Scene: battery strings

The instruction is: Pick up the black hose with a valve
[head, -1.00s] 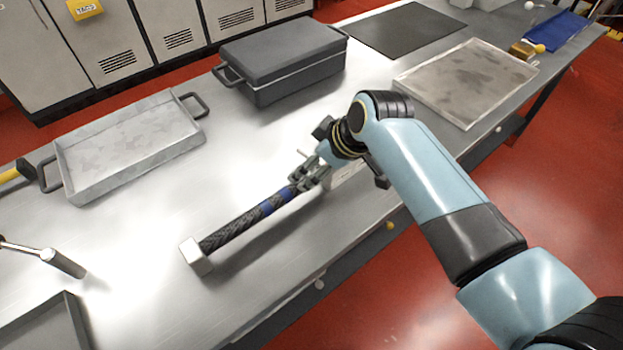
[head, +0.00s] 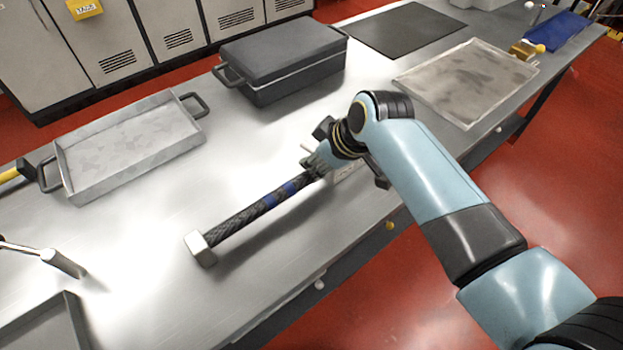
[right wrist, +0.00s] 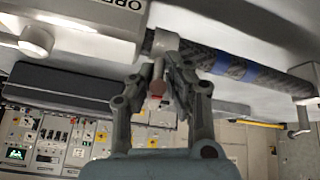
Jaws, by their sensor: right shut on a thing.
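The black braided hose (head: 243,217) has blue bands and a pale metal block (head: 201,249) at its left end. It runs diagonally across the near part of the table, with a shadow below it. My right gripper (head: 317,166) is at its upper right end and partly hides that end. In the right wrist view, the gripper (right wrist: 166,75) is shut around the valve end, with a small red-tipped lever (right wrist: 157,86) between the fingers. The hose (right wrist: 238,69) stretches to the right there. My left gripper is not in view.
A grey handled tray (head: 130,187) stands at left, and a dark lidded box (head: 285,85) at the back. A flat metal tray (head: 425,101) lies at right. A hammer-like tool (head: 62,262) is at lower left. The middle of the table is mostly clear.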

